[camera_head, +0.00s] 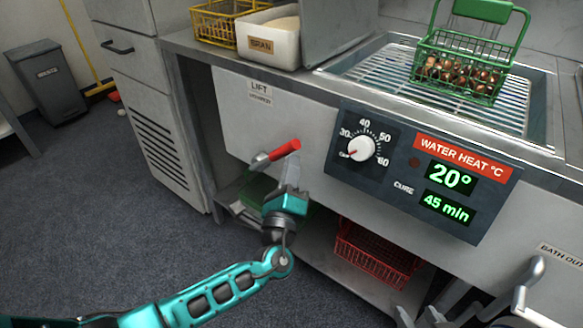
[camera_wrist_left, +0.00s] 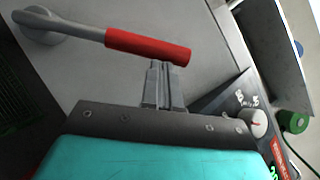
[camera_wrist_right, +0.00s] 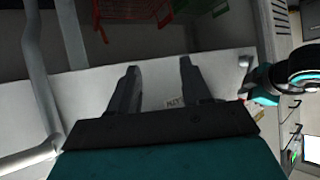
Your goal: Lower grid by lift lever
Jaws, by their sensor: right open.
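The lift lever (camera_head: 277,153) has a red grip and a grey arm on the front panel, under the LIFT label (camera_head: 260,91). It also shows in the left wrist view (camera_wrist_left: 147,46). My left gripper (camera_head: 292,163) is at the lever's free end, just below the red grip. Its fingers are together (camera_wrist_left: 162,65), with nothing visible between them; I cannot tell whether they touch the grip. The wire grid (camera_head: 390,70) lies high in the bath, with a green basket (camera_head: 462,68) of chestnuts on it. My right gripper (camera_wrist_right: 157,68) is open and empty.
A dial (camera_head: 361,148) and displays reading 20° and 45 min are right of the lever. A BRAN box (camera_head: 268,47) and yellow basket (camera_head: 222,24) stand on the counter. A red crate (camera_head: 375,256) is on the lower shelf. A bath-out pipe (camera_head: 532,275) is at lower right.

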